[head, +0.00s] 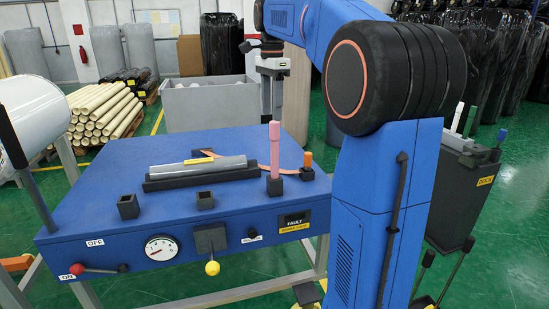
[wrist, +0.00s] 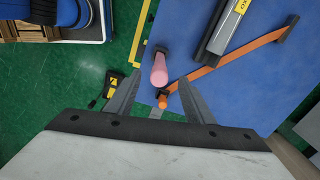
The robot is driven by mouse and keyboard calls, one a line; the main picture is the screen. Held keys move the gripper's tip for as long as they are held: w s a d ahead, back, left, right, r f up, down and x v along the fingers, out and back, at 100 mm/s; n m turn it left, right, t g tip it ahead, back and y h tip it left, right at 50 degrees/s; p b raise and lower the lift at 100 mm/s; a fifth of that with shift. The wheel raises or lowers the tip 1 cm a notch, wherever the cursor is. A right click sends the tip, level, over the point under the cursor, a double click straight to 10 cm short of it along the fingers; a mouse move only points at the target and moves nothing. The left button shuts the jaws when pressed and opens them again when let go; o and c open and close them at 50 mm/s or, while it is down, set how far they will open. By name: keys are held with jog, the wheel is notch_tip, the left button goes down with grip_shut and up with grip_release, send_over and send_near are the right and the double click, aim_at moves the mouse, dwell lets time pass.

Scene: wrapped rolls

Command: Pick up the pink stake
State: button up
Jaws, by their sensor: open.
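The pink stake (head: 274,146) stands upright in a dark square socket on the right part of the blue table top. My gripper (head: 273,112) hangs above and behind it in the head view, fingers pointing down, open and empty. In the wrist view the pink stake (wrist: 159,70) is seen nearly end-on, just beyond and between the spread fingertips of my gripper (wrist: 160,80). A shorter orange stake (head: 308,160) stands in a socket to the right of the pink one. It also shows between the fingers in the wrist view (wrist: 162,102).
The blue table (head: 110,190) carries a grey roll in a black cradle (head: 200,174), an orange strap (head: 288,169) and empty black sockets (head: 128,206). A grey bin (head: 210,103) stands behind. A black tool cart (head: 460,190) stands at the right.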

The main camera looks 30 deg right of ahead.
aim_at(275, 128)
jog(key=shift+d+f, duration=0.25)
jog(key=shift+f, duration=1.5)
jog(key=shift+d+f, duration=0.2)
jog(key=shift+f, duration=1.5)
jog(key=shift+c, duration=0.6)
grip_shut()
